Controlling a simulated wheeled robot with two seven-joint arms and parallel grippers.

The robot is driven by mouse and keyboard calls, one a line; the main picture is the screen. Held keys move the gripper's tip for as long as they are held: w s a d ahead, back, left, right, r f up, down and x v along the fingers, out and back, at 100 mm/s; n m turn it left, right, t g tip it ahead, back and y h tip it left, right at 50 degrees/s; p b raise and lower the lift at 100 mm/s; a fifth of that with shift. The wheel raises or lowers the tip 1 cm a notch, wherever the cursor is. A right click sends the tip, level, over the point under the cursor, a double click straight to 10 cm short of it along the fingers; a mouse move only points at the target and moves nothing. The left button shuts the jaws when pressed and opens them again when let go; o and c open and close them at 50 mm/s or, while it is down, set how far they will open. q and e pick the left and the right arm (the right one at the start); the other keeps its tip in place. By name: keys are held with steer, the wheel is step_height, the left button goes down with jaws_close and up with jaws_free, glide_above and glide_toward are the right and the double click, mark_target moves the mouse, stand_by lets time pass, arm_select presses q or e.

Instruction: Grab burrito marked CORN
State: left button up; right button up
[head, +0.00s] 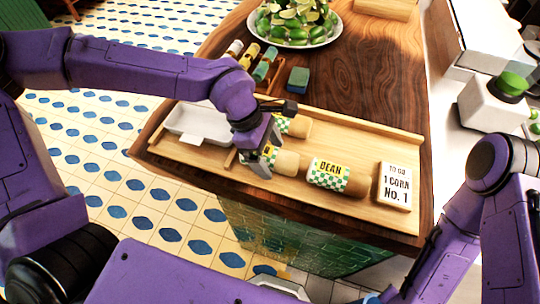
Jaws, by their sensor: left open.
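Several wrapped burritos lie on a wooden tray (215,165). I cannot read CORN on any burrito. A sign (395,186) reads "TO GO 1 CORN NO. 1". My right arm shows at the right, but its gripper does not.
An empty-looking white container (198,123) sits at the tray's left. Behind the tray are bottles (264,65), a green-topped block (298,79) and a plate of limes (292,42).

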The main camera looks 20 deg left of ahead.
arm_select(q)
steer(key=shift+f, duration=0.2)
stand_by(0.4)
steer(key=c, duration=1.3)
steer(key=shift+o, duration=0.2)
steer(key=shift+w, duration=0.1)
